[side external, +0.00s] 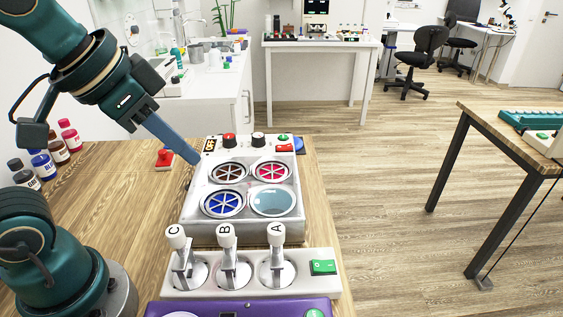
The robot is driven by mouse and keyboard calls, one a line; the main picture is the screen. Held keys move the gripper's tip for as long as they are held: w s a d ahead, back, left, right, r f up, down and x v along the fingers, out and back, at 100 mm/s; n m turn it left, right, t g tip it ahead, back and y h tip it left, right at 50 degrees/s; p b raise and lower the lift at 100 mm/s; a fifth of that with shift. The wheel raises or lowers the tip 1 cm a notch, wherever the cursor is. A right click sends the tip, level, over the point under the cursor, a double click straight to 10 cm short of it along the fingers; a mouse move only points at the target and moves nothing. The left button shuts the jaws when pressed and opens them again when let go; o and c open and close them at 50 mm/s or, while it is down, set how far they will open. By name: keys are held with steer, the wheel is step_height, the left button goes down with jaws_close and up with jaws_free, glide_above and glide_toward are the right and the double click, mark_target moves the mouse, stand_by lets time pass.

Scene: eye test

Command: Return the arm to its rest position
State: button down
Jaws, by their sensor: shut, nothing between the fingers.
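My gripper (191,156) reaches in from the upper left on my teal arm. Its long blue-grey fingers are shut and nothing shows between them. The fingertips appear at the back left edge of a white device (188,227) with several round wells, above or beside it; I cannot tell if they touch. The wells hold a brown disc (229,173), a red disc (271,171) and a blue disc (223,203), and one shows a plain pale blue surface (273,201).
A white lever panel (331,285) with levers C, B and A stands in front, before a purple box (250,308). Several bottles (41,164) stand at left. A red stamp-like object (164,158) is on the wooden table (120,200).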

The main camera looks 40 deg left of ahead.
steer(key=s+a+f+n, duration=0.1)
steer(key=s+f, duration=0.2)
steer(key=f, duration=0.2)
steer(key=shift+s+n, duration=0.35)
steer(key=shift+n, duration=0.05)
